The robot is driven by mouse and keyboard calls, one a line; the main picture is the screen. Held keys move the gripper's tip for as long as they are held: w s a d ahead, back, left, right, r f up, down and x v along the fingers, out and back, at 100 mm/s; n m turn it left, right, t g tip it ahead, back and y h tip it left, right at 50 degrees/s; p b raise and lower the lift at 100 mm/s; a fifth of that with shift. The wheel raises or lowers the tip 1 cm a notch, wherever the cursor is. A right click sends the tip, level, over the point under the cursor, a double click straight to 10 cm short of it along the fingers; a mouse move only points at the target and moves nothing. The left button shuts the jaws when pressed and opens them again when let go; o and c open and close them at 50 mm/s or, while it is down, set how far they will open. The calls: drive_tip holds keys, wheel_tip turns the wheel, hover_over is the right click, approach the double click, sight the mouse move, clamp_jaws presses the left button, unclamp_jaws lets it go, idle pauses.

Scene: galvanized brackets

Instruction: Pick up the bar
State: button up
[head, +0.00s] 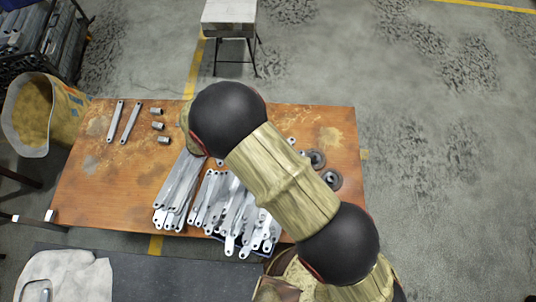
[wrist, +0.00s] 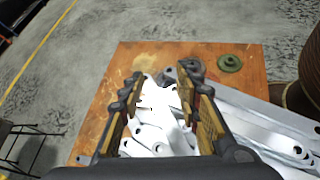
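Many flat galvanized bars with holed ends lie in a pile (head: 228,208) near the front of the wooden table; which one is the task's bar cannot be told. Two more bars lie apart at the table's left, a left one (head: 115,122) and a right one (head: 130,122). In the wrist view, my gripper (wrist: 164,76) is open, its two fingers wide apart over the pile. Bright bars (wrist: 155,125) show between and below the fingers, and none is visibly gripped. Longer bars (wrist: 265,125) lie to the right. In the head view my arm hides the gripper and part of the pile.
The wooden table (head: 85,185) has free room at its left. Several short metal cylinders (head: 157,126) stand or lie there. Dark round parts (head: 331,179) lie at the right. A bin (head: 62,110) stands left of the table, and a stool (head: 229,15) behind it.

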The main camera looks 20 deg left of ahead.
drive_tip(key=s+a+f+n+t, duration=0.1)
drive_tip(key=s+f+n, duration=0.1)
drive_tip(key=f, duration=0.1)
drive_tip(key=s+a+f+n+t+p, duration=0.1)
drive_tip(key=s+a+f, duration=0.1)
drive_tip(key=f, duration=0.1)
drive_tip(key=s+a+f+n+t+y, duration=0.1)
drive_tip(key=a+f+n, duration=0.1)
drive_tip(key=f, duration=0.1)
drive_tip(key=shift+s+a+f+n+t, duration=0.2)
drive_tip(key=shift+s+n+t, duration=0.1)
drive_tip(key=shift+s+t, duration=0.1)
drive_tip(key=shift+s+a+f, duration=0.1)
drive_tip(key=shift+f, duration=0.2)
drive_tip(key=shift+y, duration=0.3)
drive_tip(key=shift+b+x, duration=0.4)
drive_tip(key=shift+x, duration=3.45)
drive_tip(key=shift+a+r, duration=0.1)
drive_tip(key=c, duration=0.3)
clamp_jaws()
